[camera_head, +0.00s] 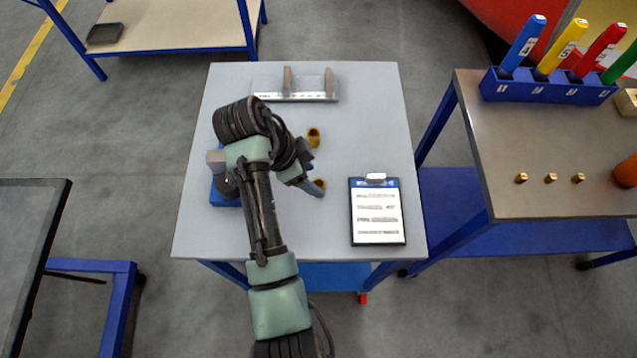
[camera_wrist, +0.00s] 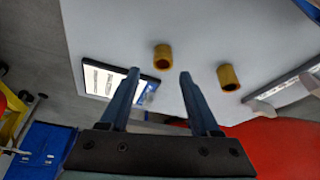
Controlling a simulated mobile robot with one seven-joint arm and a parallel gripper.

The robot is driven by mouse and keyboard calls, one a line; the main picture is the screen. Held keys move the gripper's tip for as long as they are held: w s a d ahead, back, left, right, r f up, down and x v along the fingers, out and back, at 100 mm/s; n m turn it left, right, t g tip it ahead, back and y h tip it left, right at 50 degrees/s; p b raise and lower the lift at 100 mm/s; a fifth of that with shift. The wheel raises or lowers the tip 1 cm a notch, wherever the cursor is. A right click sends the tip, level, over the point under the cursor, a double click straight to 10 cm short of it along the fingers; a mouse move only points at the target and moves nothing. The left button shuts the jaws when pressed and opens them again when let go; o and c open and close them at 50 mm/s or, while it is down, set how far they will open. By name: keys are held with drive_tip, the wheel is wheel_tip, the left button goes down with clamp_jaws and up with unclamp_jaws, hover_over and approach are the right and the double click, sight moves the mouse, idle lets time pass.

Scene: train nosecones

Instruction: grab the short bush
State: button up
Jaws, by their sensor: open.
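Two yellow-brown hollow bushes are on the grey-white table. One bush (camera_head: 313,137) stands farther back; it shows at right in the wrist view (camera_wrist: 228,77). The other bush (camera_head: 321,184) is partly hidden by my gripper in the head view; it shows in the wrist view (camera_wrist: 163,57) ahead of the gap between my fingertips. Their heights look close, and I cannot tell surely which is the short one. My gripper (camera_wrist: 159,74) is open and empty, its fingers pointing towards the nearer bush. I cannot tell whether it touches it.
A clipboard (camera_head: 377,212) lies right of my gripper. A metal rail fixture (camera_head: 297,96) is at the table's back. A blue and grey block (camera_head: 220,192) is partly hidden behind my arm. A side table (camera_head: 560,195) at right bears a blue rack (camera_head: 547,90) with coloured handles.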

sight(319, 184)
drive_tip(key=shift+p+x, duration=0.3)
drive_tip(key=shift+x, duration=2.1)
clamp_jaws()
